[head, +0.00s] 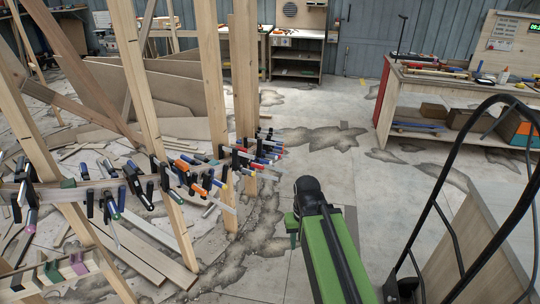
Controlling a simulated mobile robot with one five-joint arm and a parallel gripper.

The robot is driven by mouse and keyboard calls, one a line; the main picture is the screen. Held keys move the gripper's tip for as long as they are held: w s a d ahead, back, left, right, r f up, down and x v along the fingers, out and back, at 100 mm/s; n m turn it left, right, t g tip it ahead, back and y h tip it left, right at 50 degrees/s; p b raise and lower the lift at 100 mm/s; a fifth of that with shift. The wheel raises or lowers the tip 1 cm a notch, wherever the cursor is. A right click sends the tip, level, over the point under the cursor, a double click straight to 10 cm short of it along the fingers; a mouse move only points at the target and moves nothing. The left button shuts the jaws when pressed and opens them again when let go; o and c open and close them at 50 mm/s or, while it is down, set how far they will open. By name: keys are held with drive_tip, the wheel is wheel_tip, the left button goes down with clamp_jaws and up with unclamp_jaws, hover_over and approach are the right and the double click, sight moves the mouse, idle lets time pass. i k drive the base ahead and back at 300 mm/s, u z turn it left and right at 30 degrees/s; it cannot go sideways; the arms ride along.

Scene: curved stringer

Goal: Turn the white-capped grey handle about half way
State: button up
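A row of bar clamps (190,172) with coloured handles sits along the curved wooden stringer (70,193), between upright timber posts. Handles in blue, red, orange, green, black and grey show, small and crowded together. I cannot tell for certain which one is the white-capped grey handle. My green arm (333,255) reaches up from the bottom centre, with its black joint (308,186) to the right of the clamps and apart from them. My gripper is not visible.
Timber posts (212,75) stand among the clamps. Loose boards (150,250) lie on the floor at left. A workbench (400,95) with tools and boxes stands at right, another bench (296,52) at the back. The cracked floor between is mostly clear.

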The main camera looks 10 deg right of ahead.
sight(266, 156)
drive_tip(key=i, duration=0.6)
drive_tip(key=z, duration=0.4)
drive_tip(key=i, duration=1.65)
drive_tip(key=u, duration=1.9)
drive_tip(key=i, duration=0.55)
drive_tip(key=z, duration=0.05)
drive_tip(key=k, duration=0.55)
drive_tip(key=z, duration=0.05)
